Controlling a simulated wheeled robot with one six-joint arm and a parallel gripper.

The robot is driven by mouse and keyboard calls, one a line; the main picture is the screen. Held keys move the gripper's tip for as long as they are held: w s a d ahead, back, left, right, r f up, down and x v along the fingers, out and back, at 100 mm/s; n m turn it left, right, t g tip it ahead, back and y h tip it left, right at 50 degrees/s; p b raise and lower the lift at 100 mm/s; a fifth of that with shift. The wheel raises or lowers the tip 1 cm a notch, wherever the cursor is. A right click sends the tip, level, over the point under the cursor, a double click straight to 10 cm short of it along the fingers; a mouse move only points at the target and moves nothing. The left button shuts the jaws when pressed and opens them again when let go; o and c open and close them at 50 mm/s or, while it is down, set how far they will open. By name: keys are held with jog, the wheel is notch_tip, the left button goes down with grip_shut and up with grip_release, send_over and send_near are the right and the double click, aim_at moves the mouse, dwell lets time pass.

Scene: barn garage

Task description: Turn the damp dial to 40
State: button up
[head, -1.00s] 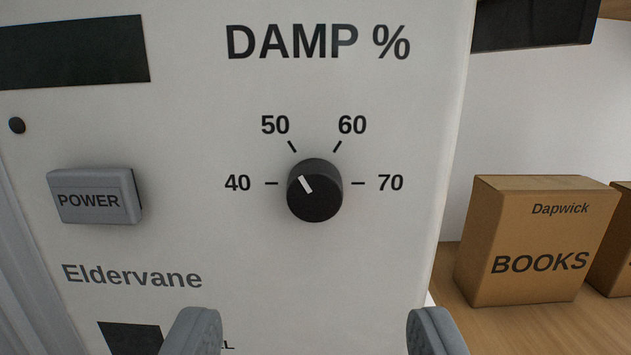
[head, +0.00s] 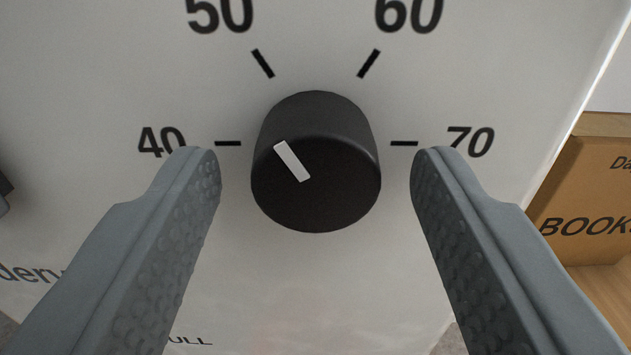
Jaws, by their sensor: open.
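The damp dial (head: 316,165) is a round black knob with a white pointer line, on a light panel (head: 320,290). Its pointer tilts up and to the left, toward the tick for 50. Printed marks 40, 50, 60 and 70 surround the knob, with 40 at its left and 70 at its right. My gripper (head: 316,165) is open, with one grey finger on each side of the knob. A gap shows between each fingertip and the knob, so neither finger appears to touch it. The fingers hide part of the panel below.
A cardboard box marked BOOKS (head: 590,190) stands on a wooden surface to the right, beyond the panel's edge. Part of a grey button shows at the far left edge. The panel around the knob is flat and clear.

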jog(key=c, duration=1)
jog(key=shift+n, duration=0.3)
jog(key=n, duration=0.5)
jog(key=shift+n, duration=0.3)
jog(key=n, duration=0.5)
jog(key=shift+d+n, duration=0.1)
jog(key=shift+n, duration=0.2)
jog(key=o, duration=1)
jog(key=shift+s, duration=0.1)
